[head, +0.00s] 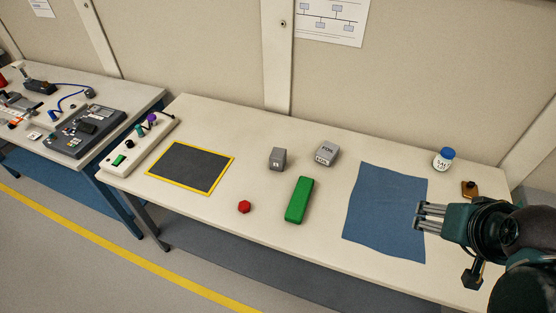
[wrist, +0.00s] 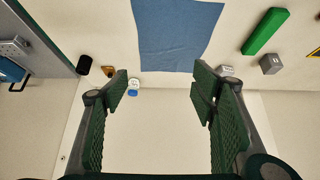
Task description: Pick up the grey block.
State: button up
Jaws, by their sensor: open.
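The grey block (head: 277,159) stands on the table between the dark yellow-edged mat and a grey box labelled FOIL (head: 326,154). A small dark marking shows on its front. In the wrist view the grey block (wrist: 271,64) is at the right, outside the fingers, beside the green block. My gripper (head: 418,217) is at the right, over or beside the blue cloth, well to the right of the grey block. It is open, with nothing between its fingers (wrist: 160,82) in the wrist view.
A green block (head: 299,200) and a red knob-like piece (head: 244,207) lie near the grey block. The yellow-edged mat (head: 190,167) and a control strip are left. The blue cloth (head: 385,210), a blue-capped jar (head: 443,160) and a brown piece (head: 469,189) are right. A wall stands behind.

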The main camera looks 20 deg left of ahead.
jog(key=w+a+r+n+g, duration=0.2)
jog(key=w+a+r+n, duration=0.25)
jog(key=w+a, duration=0.55)
jog(key=n+g+h+p, duration=0.25)
jog(key=n+g, duration=0.25)
jog(key=n, duration=1)
send_over(277, 152)
jog(key=shift+m+y, duration=0.25)
jog(key=shift+y, duration=0.2)
notch_tip(277, 152, down, 24)
jog(key=shift+a+r, duration=0.1)
jog(key=shift+r, duration=0.05)
jog(key=shift+s+a+f, duration=0.15)
jog(key=shift+a+f, duration=0.1)
jog(key=shift+f, duration=0.1)
